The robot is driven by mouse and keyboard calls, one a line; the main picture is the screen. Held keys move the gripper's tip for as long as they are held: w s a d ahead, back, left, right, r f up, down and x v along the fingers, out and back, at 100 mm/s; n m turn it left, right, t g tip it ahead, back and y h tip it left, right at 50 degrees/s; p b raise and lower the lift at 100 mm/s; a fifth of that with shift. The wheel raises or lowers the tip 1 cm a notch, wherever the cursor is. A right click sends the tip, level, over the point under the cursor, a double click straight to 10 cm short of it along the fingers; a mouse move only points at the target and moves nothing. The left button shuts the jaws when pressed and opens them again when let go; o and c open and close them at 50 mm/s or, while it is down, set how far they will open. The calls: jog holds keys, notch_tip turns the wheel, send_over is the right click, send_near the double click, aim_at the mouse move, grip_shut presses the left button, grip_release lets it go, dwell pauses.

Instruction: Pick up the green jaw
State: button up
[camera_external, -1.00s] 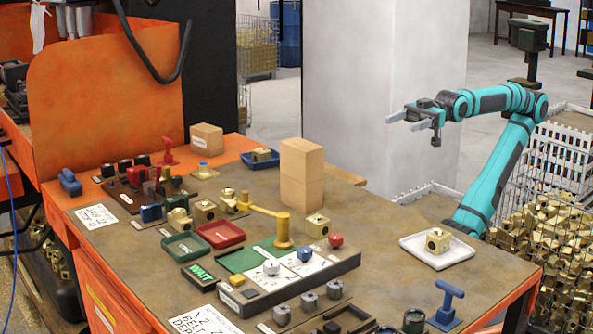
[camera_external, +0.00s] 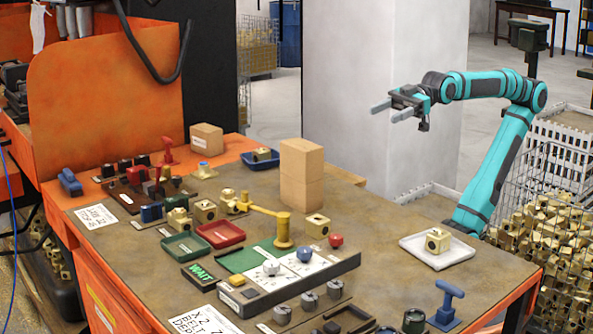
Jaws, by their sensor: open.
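My gripper (camera_external: 391,112) is open and empty. It is raised high above the right rear of the workbench, its two grey fingers pointing left, in front of the pale pillar. A dark green rounded block (camera_external: 414,320) stands at the front right edge of the bench, left of a blue T-handle; it may be the green jaw, but I cannot be sure. It is far below my gripper. Part of another greenish piece (camera_external: 387,331) is cut off by the lower picture edge beside it.
A white tray (camera_external: 470,252) with a brass block (camera_external: 437,241) lies below the arm. Several grey jaw-like pieces (camera_external: 309,301), a blue T-handle (camera_external: 446,300) and a yellow-handled tool (camera_external: 283,230) crowd the front and middle.

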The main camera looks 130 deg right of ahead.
jog(key=w+d+r+g+h, duration=0.1)
jog(key=w+d+r+g, duration=0.15)
jog(key=w, duration=0.45)
jog(key=w+d+r+g, duration=0.2)
jog(key=w+d, duration=0.2)
jog(key=w, duration=0.4)
jog(key=g+y, duration=0.2)
jog(key=g, duration=0.9)
send_over(176, 197)
notch_tip(176, 197, down, 14)
jog(key=r, duration=0.1)
notch_tip(176, 197, down, 12)
jog(key=shift+s+a, duration=0.1)
jog(key=shift+a, duration=0.05)
jog(key=shift+f, duration=2.6)
jog(key=shift+c, duration=0.2)
jog(key=c, duration=1.2)
